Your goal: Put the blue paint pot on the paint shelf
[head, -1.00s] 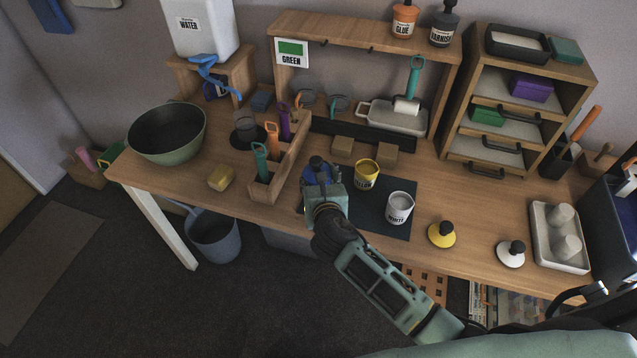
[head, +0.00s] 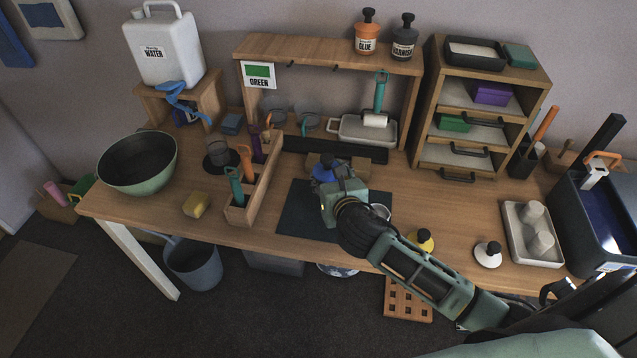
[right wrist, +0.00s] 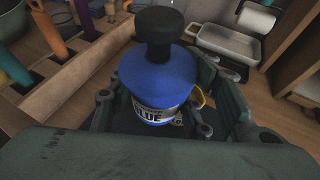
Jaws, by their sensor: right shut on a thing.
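The blue paint pot (head: 323,169) has a black knob on its lid. In the right wrist view the pot (right wrist: 156,80) is upright, with part of a BLUE label showing. My right gripper (head: 331,182) is shut on it, and its fingers flank the pot. It is over the back of the dark mat (head: 294,222). The wooden shelf (head: 330,52) at the back carries an orange GLUE pot (head: 367,37) and a dark VARNISH pot (head: 404,42) on top. The top's left part is bare. My left gripper is not in view.
A white pot (head: 380,211) is partly hidden behind my right arm. A GREEN sign (head: 259,74) hangs at the shelf's left. A wooden tool holder (head: 262,182) stands left of the mat; drawers (head: 468,151) stand right.

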